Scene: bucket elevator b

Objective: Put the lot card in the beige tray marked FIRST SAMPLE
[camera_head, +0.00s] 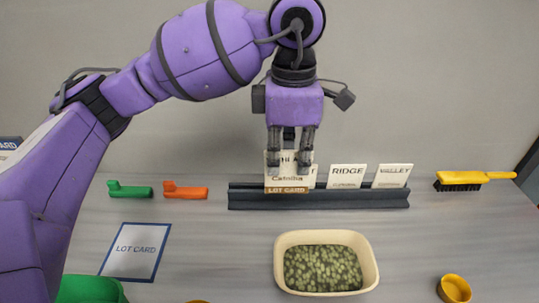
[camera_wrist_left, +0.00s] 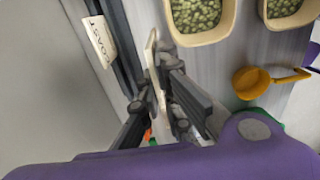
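The lot card (camera_head: 288,182) is a cream card with a brown LOT CARD band, upright in front of the dark rack at the back. My left gripper (camera_head: 290,163) points down from above with its fingers on the card's upper part. In the left wrist view the fingers are closed on the card (camera_wrist_left: 152,45), seen nearly edge-on. A beige tray (camera_head: 278,262) of greenish beans stands in front of the rack, apart from the card. No FIRST SAMPLE marking is readable. My right gripper is not in view.
The dark rack (camera_head: 320,199) holds RIDGE (camera_head: 347,173) and VALLEY (camera_head: 393,173) cards. A blue-edged LOT CARD mark (camera_head: 136,250) lies left. Around are a green bin (camera_head: 88,290), a yellow cup (camera_head: 454,289), a yellow brush (camera_head: 462,179), and green (camera_head: 130,190) and orange (camera_head: 186,191) tools.

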